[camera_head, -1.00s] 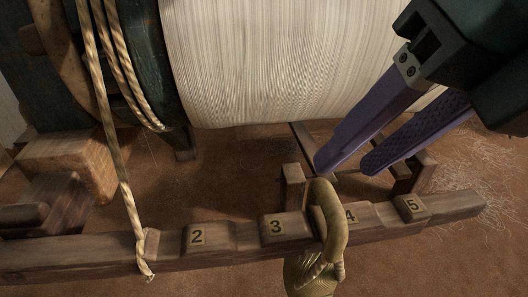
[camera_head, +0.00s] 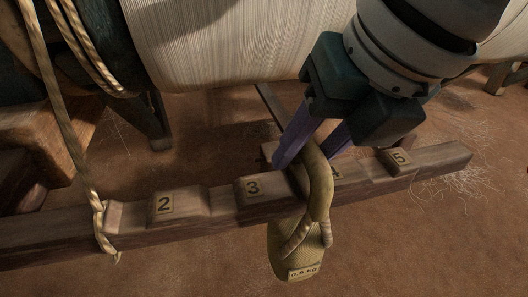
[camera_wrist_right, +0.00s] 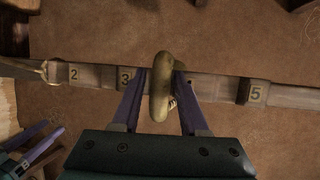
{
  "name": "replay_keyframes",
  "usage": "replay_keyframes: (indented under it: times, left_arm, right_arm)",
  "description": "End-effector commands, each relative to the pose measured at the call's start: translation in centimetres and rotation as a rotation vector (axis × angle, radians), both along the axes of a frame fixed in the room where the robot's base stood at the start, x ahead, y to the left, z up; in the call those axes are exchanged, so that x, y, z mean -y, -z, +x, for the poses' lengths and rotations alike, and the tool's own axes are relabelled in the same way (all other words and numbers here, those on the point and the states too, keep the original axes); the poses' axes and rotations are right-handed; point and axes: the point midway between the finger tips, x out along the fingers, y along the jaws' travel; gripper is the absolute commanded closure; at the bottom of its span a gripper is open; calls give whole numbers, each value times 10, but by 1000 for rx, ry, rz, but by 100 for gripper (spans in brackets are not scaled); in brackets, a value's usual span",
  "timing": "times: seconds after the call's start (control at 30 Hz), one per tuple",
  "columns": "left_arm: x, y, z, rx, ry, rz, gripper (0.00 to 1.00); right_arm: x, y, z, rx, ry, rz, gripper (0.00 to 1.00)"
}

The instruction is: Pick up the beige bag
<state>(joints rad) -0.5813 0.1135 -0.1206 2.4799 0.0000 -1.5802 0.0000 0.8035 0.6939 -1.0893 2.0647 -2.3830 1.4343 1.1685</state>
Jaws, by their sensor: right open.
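The beige bag (camera_head: 296,250), marked 0.5 KG, hangs in front of the wooden beam (camera_head: 215,222). Its thick loop handle (camera_head: 319,185) goes over the beam between the 3 and 5 blocks, partly covering the 4. My right gripper (camera_head: 308,158) is open above the beam, with its purple fingers on either side of the handle. In the right wrist view, the handle (camera_wrist_right: 160,95) stands between the fingertips (camera_wrist_right: 160,72), closer to the left finger; contact cannot be told. My left gripper (camera_wrist_right: 54,128) shows at the lower left of that view, its fingers apart and empty.
A large striped cloth roll (camera_head: 230,45) lies behind the beam. Ropes (camera_head: 60,130) hang at the left, one tied round the beam. Numbered blocks, such as 2 (camera_head: 176,203) and 5 (camera_head: 397,160), stand along the beam. The brown floor (camera_head: 420,250) in front is clear.

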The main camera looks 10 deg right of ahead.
Motion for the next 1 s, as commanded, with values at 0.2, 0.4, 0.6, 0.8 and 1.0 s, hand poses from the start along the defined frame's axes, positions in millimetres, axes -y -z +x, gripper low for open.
replay_keyframes:
  times: [0.2, 0.4, 0.6, 0.8, 1.0]
  left_arm:
    - [0, 0, 0, 0, 0, 0, 50]
    - [0, 0, 0, 0, 1, 1, 50]
    - [-2, 0, 0, 1, 3, 6, 50]
    - [-3, 0, 0, 1, 6, 10, 50]
    - [-3, -1, 0, 2, 6, 10, 50]
  right_arm:
    - [0, -1, 0, 0, 0, 0, 70]
    - [0, -1, 0, 0, 0, 1, 93]
    - [0, -1, 0, 0, 0, 1, 100]
    - [0, -1, 0, 0, 0, 1, 100]
    - [0, -1, 0, 0, 0, 1, 100]
